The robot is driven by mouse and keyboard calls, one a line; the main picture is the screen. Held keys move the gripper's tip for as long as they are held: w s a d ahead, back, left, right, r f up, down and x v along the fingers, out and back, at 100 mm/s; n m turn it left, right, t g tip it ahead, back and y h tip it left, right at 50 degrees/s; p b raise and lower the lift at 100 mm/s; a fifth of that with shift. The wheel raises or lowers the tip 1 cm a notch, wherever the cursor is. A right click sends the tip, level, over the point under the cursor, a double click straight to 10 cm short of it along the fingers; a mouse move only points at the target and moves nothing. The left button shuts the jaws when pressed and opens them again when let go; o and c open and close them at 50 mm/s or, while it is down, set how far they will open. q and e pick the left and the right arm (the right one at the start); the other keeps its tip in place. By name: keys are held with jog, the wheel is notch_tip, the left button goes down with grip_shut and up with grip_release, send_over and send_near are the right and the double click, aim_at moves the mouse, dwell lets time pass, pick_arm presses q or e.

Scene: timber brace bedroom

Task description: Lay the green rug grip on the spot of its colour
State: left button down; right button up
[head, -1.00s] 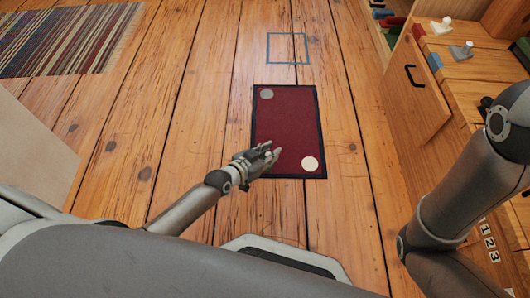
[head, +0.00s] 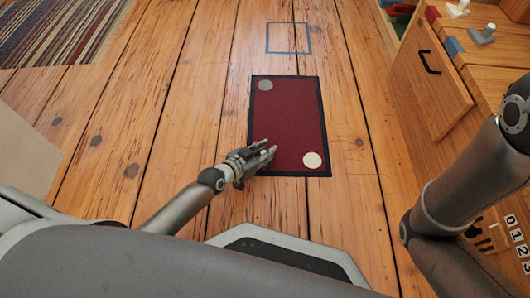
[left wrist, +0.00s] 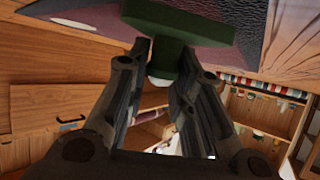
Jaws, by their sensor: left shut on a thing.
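My left gripper (head: 270,153) is over the lower left part of the dark red mat (head: 290,118) in the head view. In the left wrist view its fingers (left wrist: 165,85) are shut on the green rug grip (left wrist: 163,58), which has a wide flat plate and a narrower stem. The grip cannot be made out in the head view. The mat bears a grey spot (head: 265,85) at its upper left and a cream spot (head: 312,160) at its lower right. I see no clearly green spot; the gripper covers part of the mat.
A blue square outline (head: 288,38) lies on the plank floor beyond the mat. A striped rug (head: 60,30) is at upper left. A wooden cabinet with a black-handled door (head: 432,85) stands at right. Bare floor surrounds the mat.

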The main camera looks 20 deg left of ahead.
pick_arm(q)
jog(key=shift+r, duration=0.1)
jog(key=c, duration=1.3)
grip_release()
jog(key=shift+f, duration=0.2)
jog(key=shift+o, duration=0.2)
jog(key=shift+s+a+r+p, duration=0.2)
jog(key=shift+r+p, duration=0.1)
jog(key=shift+r, duration=0.1)
jog(key=p+v, duration=0.6)
jog(key=v, duration=0.5)
jog(key=shift+s, duration=0.15)
